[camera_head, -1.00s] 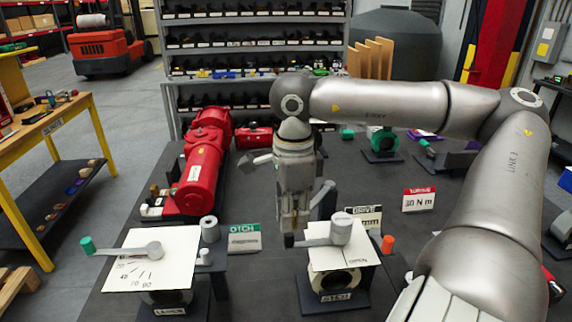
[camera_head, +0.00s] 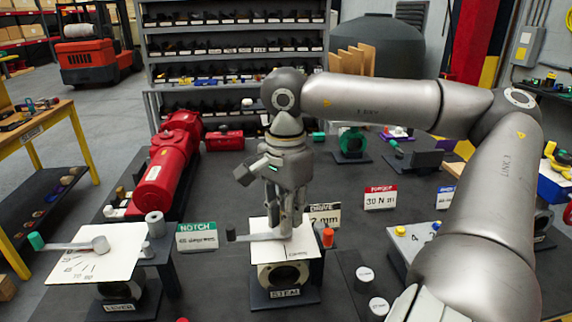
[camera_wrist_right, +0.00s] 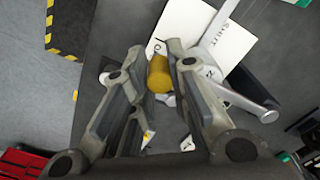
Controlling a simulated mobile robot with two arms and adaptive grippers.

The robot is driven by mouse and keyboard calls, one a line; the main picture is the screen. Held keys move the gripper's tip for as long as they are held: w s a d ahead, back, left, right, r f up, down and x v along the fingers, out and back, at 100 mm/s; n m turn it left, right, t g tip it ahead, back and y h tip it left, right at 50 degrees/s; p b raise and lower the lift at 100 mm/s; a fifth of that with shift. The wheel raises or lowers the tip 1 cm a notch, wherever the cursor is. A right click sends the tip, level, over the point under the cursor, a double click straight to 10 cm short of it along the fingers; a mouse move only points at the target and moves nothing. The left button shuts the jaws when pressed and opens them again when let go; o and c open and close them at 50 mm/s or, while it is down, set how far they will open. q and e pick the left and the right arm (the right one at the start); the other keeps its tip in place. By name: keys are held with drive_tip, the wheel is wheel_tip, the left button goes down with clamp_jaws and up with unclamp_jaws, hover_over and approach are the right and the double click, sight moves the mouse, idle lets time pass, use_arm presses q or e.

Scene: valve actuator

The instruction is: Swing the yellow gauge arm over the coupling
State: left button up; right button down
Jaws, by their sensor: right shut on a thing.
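A yellow cylinder (camera_wrist_right: 159,75) sits between the fingertips of my right gripper (camera_wrist_right: 158,62) in the right wrist view; I take it as part of the yellow gauge arm. The fingers are shut on it. In the head view my right gripper (camera_head: 285,228) points down over the white plate (camera_head: 300,250) of the stand labelled STEM, hiding the yellow piece. A grey lever (camera_head: 258,237) with a dark tip lies across that plate. In the wrist view, a grey lever (camera_wrist_right: 245,98) lies right of the fingers. I cannot identify the coupling. My left gripper is not in view.
A second stand with a white dial plate (camera_head: 80,262) and a green-tipped lever (camera_head: 70,246) stands at left. Signs (camera_head: 197,237) stand behind. A red actuator (camera_head: 170,165) lies back left.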

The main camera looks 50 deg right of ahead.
drive_tip(key=shift+s, duration=0.1)
idle(0.3)
drive_tip(key=c, duration=1.6)
unclamp_jaws()
drive_tip(key=shift+d, duration=0.1)
drive_tip(key=shift+o, duration=1.3)
drive_tip(key=shift+s+d, duration=0.1)
drive_tip(key=shift+s, duration=0.05)
drive_tip(key=shift+r, duration=0.3)
wheel_tip(320, 180, up, 11)
drive_tip(key=shift+r, duration=0.2)
